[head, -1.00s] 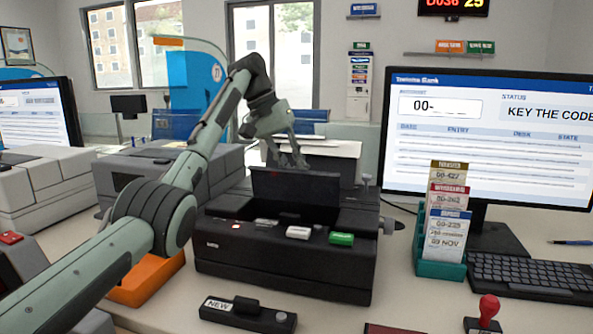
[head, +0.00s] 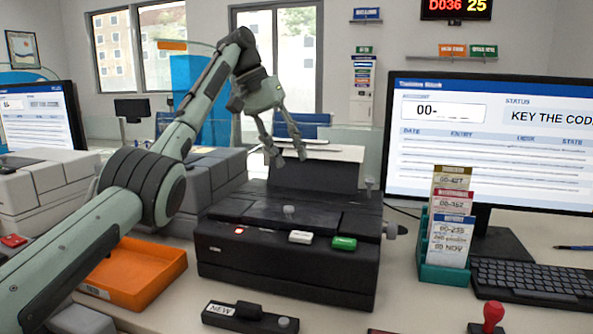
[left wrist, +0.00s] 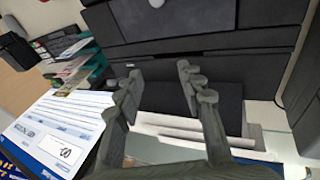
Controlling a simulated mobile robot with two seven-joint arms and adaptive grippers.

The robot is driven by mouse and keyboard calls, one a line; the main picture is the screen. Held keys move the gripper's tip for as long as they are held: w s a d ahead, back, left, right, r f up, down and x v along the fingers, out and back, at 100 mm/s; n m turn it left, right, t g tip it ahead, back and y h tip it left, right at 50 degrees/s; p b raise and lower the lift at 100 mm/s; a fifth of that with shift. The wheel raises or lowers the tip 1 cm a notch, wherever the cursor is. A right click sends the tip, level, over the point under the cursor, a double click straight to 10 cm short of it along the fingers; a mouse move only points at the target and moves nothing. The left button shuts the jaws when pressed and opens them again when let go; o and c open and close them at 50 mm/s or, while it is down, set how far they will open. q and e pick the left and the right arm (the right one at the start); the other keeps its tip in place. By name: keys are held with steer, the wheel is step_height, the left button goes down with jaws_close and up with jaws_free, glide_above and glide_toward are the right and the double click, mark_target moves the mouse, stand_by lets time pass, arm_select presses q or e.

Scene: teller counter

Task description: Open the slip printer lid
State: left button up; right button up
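The black slip printer (head: 290,265) stands on the counter. Its lid (head: 320,218) lies flat and closed over the top, with a small grey knob (head: 288,210) near the front edge. The lid also shows at the top of the left wrist view (left wrist: 190,22). My left gripper (head: 287,157) is open and empty, raised above and behind the lid, in front of the upright dark rear panel (head: 312,178). Its two fingers (left wrist: 160,77) are clearly apart in the left wrist view and touch nothing I can make out. My right gripper is out of view.
An orange tray (head: 135,275) is left of the printer. A small black device labelled NEW (head: 250,317) lies in front. A teal slip rack (head: 445,272), monitor (head: 490,140), keyboard (head: 530,280) and red-handled stamp (head: 492,315) are on the right.

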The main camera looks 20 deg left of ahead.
arm_select(q)
steer(key=v, duration=0.5)
steer(key=shift+a+r, duration=0.2)
steer(key=shift+r, duration=0.2)
steer(key=shift+f, duration=0.1)
